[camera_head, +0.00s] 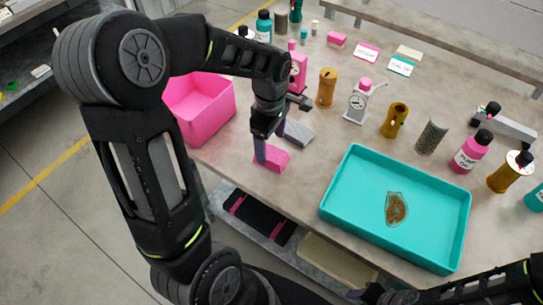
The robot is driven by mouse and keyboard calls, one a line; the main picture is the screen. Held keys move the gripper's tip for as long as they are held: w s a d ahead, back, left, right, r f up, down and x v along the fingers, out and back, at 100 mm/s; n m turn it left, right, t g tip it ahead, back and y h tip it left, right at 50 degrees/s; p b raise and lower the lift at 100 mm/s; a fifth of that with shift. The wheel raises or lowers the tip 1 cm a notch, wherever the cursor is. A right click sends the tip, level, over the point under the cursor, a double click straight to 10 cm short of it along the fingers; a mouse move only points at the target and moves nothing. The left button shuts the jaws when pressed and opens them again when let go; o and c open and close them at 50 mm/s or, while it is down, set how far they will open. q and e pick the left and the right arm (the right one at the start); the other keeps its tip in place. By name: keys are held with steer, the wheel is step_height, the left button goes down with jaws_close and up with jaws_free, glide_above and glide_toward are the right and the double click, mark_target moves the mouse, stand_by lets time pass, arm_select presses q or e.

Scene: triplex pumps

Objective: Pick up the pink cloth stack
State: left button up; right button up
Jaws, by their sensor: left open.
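A small flat pink stack (277,159), which looks like the cloth stack, lies on the grey table near its front left edge. My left gripper (269,146) points down right over it, with its jaws open. One finger reaches down to the stack's left side and hides part of it; I cannot tell whether it touches. The other finger is partly hidden by the gripper body. My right gripper (376,294) shows dark at the bottom edge, away from the stack, and its jaws are not clear.
A grey block (299,133) lies just behind the stack. A pink bin (205,108) stands to the left, and a teal tray (340,207) with a brown-filled bag to the right. Several bottles and a pink block (337,40) stand farther back. Bare table lies between stack and tray.

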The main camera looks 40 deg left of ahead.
mark_target(272, 154)
arm_select(q)
steer(key=shift+f, duration=0.1)
step_height(272, 154, down, 5)
steer(key=shift+w+f+p, duration=0.1)
steer(key=shift+w+p, duration=0.05)
steer(key=shift+p, duration=0.4)
steer(key=shift+c, duration=0.3)
steer(key=c, duration=1.4)
